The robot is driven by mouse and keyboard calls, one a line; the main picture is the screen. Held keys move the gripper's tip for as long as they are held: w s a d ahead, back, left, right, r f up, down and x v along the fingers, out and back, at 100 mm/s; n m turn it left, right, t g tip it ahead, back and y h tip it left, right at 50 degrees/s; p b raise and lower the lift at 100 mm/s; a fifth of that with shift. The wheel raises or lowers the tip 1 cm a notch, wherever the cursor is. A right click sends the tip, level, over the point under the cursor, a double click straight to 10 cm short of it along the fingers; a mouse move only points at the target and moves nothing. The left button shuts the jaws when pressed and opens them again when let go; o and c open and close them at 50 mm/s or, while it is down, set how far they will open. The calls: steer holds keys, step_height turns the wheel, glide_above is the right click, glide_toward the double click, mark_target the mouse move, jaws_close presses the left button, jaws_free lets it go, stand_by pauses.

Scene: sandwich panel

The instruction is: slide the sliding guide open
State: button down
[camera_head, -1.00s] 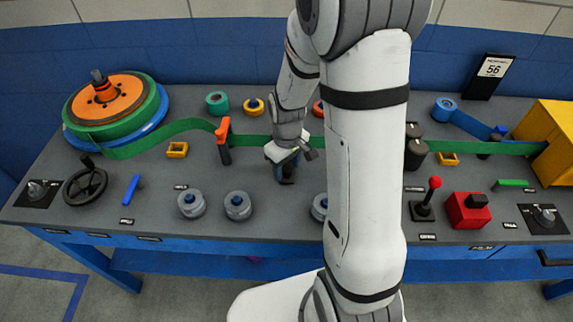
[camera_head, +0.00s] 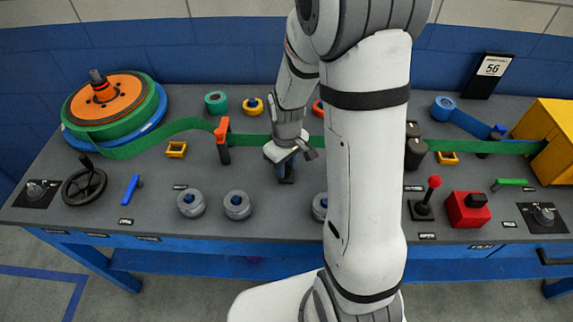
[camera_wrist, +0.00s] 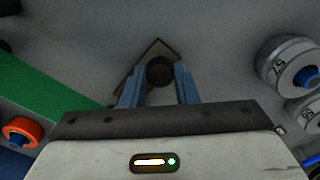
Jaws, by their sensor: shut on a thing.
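My gripper (camera_head: 286,172) points down at the middle of the grey table. In the wrist view, the two blue fingers of my gripper (camera_wrist: 158,72) are closed around a dark round knob (camera_wrist: 160,71). The knob stands on a dark pointed plate (camera_wrist: 148,54) that lies on the table; I take these to be the sliding guide. In the head view only a dark bit of the plate (camera_head: 287,181) shows below the fingers. My gripper hides most of the guide there.
A green strip (camera_head: 180,131) runs from the reel (camera_head: 105,97) past an orange-topped post (camera_head: 222,138) and behind my arm. Grey weights (camera_head: 237,205) stand near the front edge. A red box (camera_head: 467,210) and a joystick (camera_head: 425,203) stand at right.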

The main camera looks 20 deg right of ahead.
steer(key=shift+s+a+f, duration=0.15)
steer(key=shift+s, duration=0.3)
steer(key=shift+s+a, duration=0.15)
steer(key=shift+s, duration=0.45)
steer(key=c, duration=1.1)
jaws_free()
steer(key=shift+r, duration=0.2)
steer(key=shift+w+r, duration=0.1)
steer(key=shift+r, duration=0.25)
step_height(320, 180, up, 7)
